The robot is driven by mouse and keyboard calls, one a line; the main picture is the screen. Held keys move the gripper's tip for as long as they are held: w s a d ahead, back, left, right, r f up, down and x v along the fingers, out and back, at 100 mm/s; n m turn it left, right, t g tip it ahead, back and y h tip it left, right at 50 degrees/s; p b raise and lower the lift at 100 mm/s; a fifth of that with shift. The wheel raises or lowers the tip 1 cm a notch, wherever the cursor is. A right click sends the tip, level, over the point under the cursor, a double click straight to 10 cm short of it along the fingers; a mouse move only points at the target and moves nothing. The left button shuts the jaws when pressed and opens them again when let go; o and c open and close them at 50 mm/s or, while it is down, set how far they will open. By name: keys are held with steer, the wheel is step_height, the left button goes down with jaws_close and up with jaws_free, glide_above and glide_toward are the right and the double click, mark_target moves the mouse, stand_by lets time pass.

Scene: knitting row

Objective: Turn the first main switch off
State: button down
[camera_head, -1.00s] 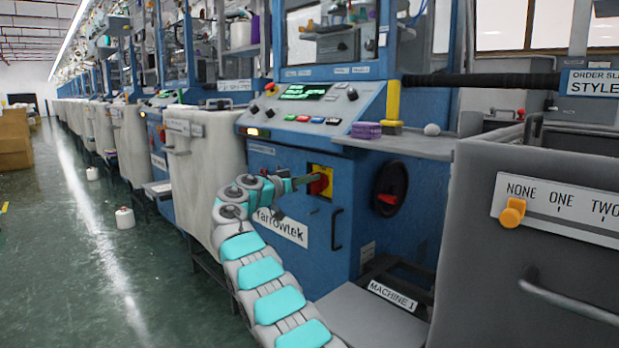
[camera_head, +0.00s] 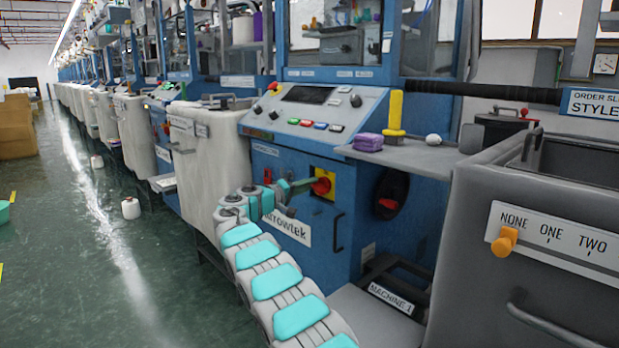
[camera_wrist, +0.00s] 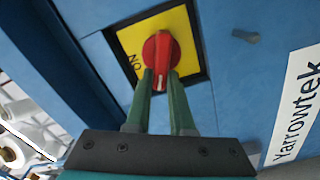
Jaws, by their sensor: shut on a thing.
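The main switch is a red rotary knob (camera_head: 321,186) on a yellow plate (camera_head: 331,176), on the blue front of the machine marked MACHINE 1. My gripper (camera_head: 311,184) reaches it from the left. In the wrist view, the green fingers (camera_wrist: 161,80) are shut on the bar of the red knob (camera_wrist: 159,46), one on each side. The yellow plate (camera_wrist: 130,40) shows the letters ON, upside down in this view. The control panel's display (camera_head: 308,94) above is dark. The fingers hide part of the knob's bar.
A black round dial with a red handle (camera_head: 390,196) and a black door handle (camera_head: 338,232) are right of the switch. A grey bin (camera_head: 480,250) with an orange knob (camera_head: 504,240) stands at right. Green floor (camera_head: 70,270) is open at left.

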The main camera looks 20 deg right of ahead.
steer(key=shift+w+f+n+p, duration=0.1)
steer(key=shift+f+n+p, duration=0.1)
steer(key=shift+n+p, duration=0.85)
steer(key=shift+f+n+p, duration=0.2)
steer(key=shift+n+p, duration=0.4)
steer(key=shift+n, duration=0.75)
steer(key=shift+f, duration=0.1)
steer(key=c, duration=0.8)
jaws_free()
steer(key=shift+b+v, duration=0.55)
steer(key=shift+v, duration=3.45)
